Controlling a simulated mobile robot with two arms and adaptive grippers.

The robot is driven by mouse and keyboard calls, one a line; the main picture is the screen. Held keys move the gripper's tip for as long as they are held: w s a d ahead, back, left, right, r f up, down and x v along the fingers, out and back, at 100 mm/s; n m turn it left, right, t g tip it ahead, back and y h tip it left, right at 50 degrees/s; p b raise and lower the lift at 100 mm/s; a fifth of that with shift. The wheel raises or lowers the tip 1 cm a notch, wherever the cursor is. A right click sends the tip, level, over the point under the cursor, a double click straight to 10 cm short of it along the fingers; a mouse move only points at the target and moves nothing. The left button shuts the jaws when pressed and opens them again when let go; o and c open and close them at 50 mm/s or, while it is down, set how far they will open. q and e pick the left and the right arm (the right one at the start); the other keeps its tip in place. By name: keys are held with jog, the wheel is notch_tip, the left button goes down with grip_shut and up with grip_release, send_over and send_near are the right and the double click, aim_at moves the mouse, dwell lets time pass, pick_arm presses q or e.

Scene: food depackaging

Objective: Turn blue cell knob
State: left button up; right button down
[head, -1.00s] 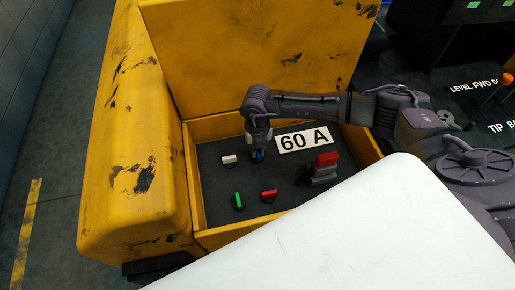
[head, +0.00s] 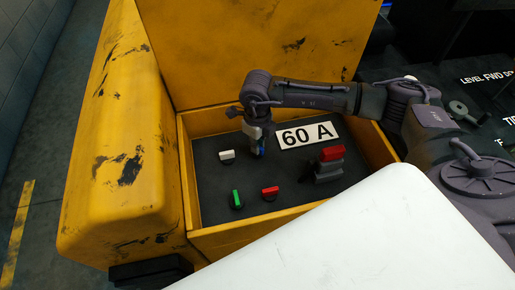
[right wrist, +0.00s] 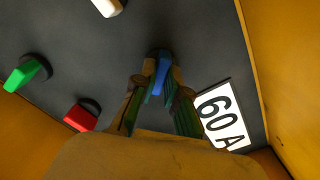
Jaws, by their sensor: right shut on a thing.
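The blue knob (right wrist: 161,74) sits on the dark panel (head: 215,180) inside the yellow box. In the head view the blue knob (head: 260,149) shows only partly beneath my right gripper (head: 257,146), which points down over it. In the right wrist view my right gripper (right wrist: 160,88) has a finger on each side of the blue knob and is shut on it. The knob's blue bar points roughly along the line between the fingers toward the wrist. My left gripper is not in view.
A white knob (head: 227,155), a green knob (head: 236,198) and a red knob (head: 270,192) stand nearby. A larger red-and-grey connector (head: 329,163) is right. A "60 A" label (head: 307,135) lies beside the gripper. Yellow walls (head: 187,190) enclose the panel, with a raised lid (head: 250,50) behind.

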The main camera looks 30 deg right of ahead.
jog(key=n+b, duration=0.5)
jog(key=shift+w+f+n, duration=0.1)
jog(key=shift+f+n, duration=0.1)
jog(key=shift+n, duration=0.1)
jog(key=n+b, duration=0.3)
jog(key=shift+r, duration=0.1)
jog(key=shift+r+n+b, duration=0.15)
jog(key=shift+n+b, duration=0.45)
jog(key=shift+n, duration=0.1)
jog(key=c, duration=1.2)
grip_release()
